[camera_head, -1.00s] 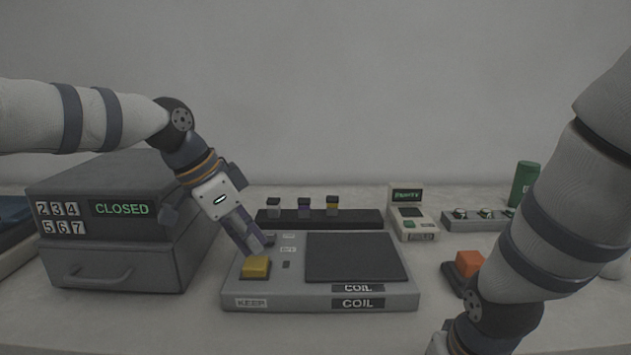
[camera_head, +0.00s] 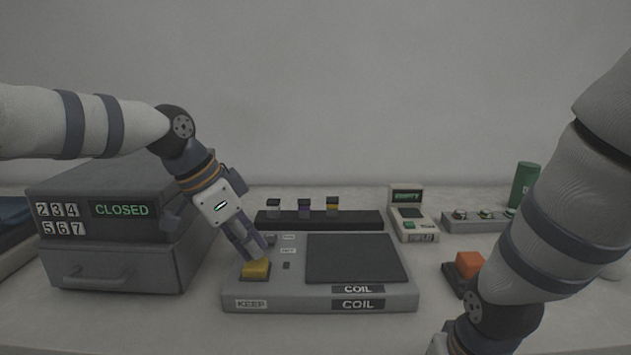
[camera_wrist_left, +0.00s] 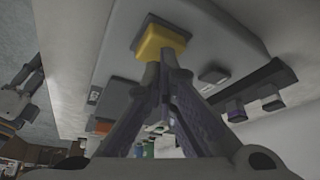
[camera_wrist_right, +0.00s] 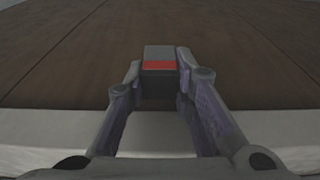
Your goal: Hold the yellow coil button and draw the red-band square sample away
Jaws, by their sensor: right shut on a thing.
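The yellow coil button (camera_head: 256,270) sits at the left of the grey press unit (camera_head: 290,303). My left gripper (camera_head: 260,253) points down at it, its fingertips appearing to touch it. In the left wrist view the closed fingers (camera_wrist_left: 164,62) meet at the yellow button (camera_wrist_left: 160,40), with nothing seen between them. The square sample with a red band (camera_wrist_right: 159,72) is between the fingertips of my right gripper (camera_wrist_right: 161,82), which is shut on it. The right gripper is below the edge of the head view, where only its arm shows.
A dark plate (camera_head: 355,258) lies on the press unit. A rack (camera_head: 320,221) with several small samples stands behind it. A grey cabinet reading CLOSED (camera_head: 110,260) is at the left. A small EMPTY display unit (camera_head: 413,225) and an orange button (camera_head: 469,264) are at the right.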

